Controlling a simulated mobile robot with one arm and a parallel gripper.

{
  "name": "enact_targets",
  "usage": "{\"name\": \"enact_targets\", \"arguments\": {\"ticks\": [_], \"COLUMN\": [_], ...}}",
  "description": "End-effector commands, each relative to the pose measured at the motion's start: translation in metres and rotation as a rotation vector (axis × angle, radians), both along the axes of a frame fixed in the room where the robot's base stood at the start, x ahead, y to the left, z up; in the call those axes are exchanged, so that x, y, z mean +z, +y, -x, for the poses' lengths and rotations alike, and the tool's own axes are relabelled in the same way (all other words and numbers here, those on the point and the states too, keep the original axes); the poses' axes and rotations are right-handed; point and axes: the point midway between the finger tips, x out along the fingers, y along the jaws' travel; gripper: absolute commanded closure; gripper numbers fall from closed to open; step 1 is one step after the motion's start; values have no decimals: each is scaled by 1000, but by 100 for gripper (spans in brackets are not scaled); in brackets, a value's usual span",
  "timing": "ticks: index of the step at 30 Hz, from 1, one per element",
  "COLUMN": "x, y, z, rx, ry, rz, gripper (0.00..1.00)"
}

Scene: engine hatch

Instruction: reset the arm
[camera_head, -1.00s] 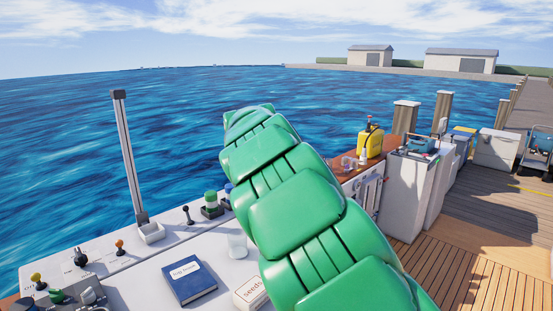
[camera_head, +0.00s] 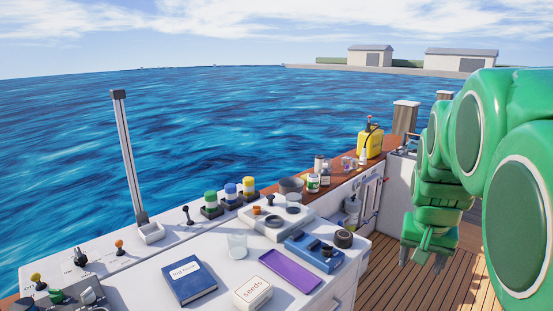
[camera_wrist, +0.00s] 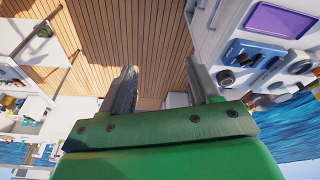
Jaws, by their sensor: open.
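My gripper (camera_head: 422,262) hangs at the right side of the head view, at the end of my green arm, pointing down over the wooden deck.
The white counter (camera_head: 150,268) carries a blue log book (camera_head: 188,281), a seeds box (camera_head: 252,293), a clear cup (camera_head: 237,246), a purple tray (camera_head: 289,270) and a blue device (camera_head: 314,251). A yellow sprayer (camera_head: 369,141) stands on the wooden ledge. The deck (camera_head: 375,285) beside the counter is free.

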Motion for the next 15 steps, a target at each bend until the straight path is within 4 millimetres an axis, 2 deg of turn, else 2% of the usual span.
{"name": "enact_targets", "arguments": {"ticks": [1,6,15], "x": [-5,-24,-47], "y": [-1,2,27], "z": [19,66,119], "rx": [-15,-40,-12], "ry": [6,30,75], "rz": [-18,-63,-108], "gripper": [39,39,39]}}
